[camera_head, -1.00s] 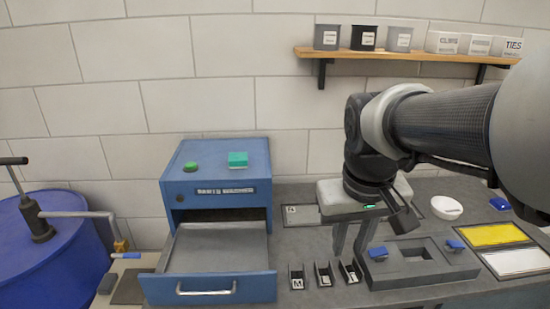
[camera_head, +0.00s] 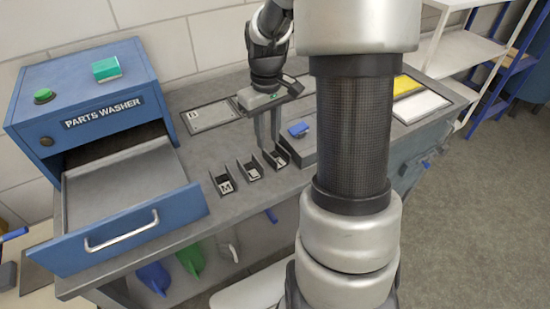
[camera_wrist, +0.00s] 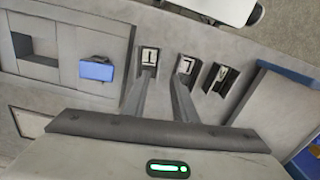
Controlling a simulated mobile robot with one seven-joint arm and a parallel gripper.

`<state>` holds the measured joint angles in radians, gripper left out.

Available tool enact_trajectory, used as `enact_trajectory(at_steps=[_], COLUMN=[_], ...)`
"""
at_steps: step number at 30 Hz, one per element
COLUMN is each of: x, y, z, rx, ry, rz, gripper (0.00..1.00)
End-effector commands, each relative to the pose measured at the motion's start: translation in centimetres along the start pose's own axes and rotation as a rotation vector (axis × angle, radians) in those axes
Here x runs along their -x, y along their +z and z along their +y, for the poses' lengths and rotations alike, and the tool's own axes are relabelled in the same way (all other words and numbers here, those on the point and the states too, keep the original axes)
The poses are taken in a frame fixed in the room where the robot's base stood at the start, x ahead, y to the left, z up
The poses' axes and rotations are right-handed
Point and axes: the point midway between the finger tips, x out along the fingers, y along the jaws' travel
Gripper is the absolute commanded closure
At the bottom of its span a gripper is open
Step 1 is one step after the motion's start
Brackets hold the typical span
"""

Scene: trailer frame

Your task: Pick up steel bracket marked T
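Three small dark steel brackets stand in a row on the grey bench, marked M (camera_head: 223,184), L (camera_head: 249,171) and, at the right end, one I take to be T (camera_head: 280,159), its mark partly hidden by a finger. In the wrist view the T bracket (camera_wrist: 149,57) is at left, L (camera_wrist: 187,67) in the middle and M (camera_wrist: 221,76) at right. My gripper (camera_head: 268,146) points down over the T end of the row. In the wrist view my gripper (camera_wrist: 162,80) has its fingers apart and nothing between them; their tips overlap the lower edges of T and L.
A fixture with a square recess (camera_wrist: 36,44) and a blue clamp (camera_wrist: 96,70) is close beside the T bracket. A blue parts washer (camera_head: 90,90) with its drawer (camera_head: 125,200) pulled out stands left. Yellow and white panels (camera_head: 420,105) lie right.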

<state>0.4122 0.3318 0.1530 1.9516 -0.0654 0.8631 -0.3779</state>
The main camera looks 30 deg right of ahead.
Motion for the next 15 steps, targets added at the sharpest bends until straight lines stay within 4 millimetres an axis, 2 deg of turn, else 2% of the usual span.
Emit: enact_trajectory(at_steps=[1, 3, 10, 15], x=[-1.0, -1.8, -3.4, -6.0], y=[0.1, 0.1, 0.1, 0.3], z=[0.0, 0.0, 0.0, 0.2], rx=[0.000, -0.001, -0.001, 0.000], ry=[-0.002, -0.002, -0.002, -0.002], rz=[-0.003, -0.002, -0.002, -0.003], gripper=[0.75, 0.75, 0.75, 0.75])
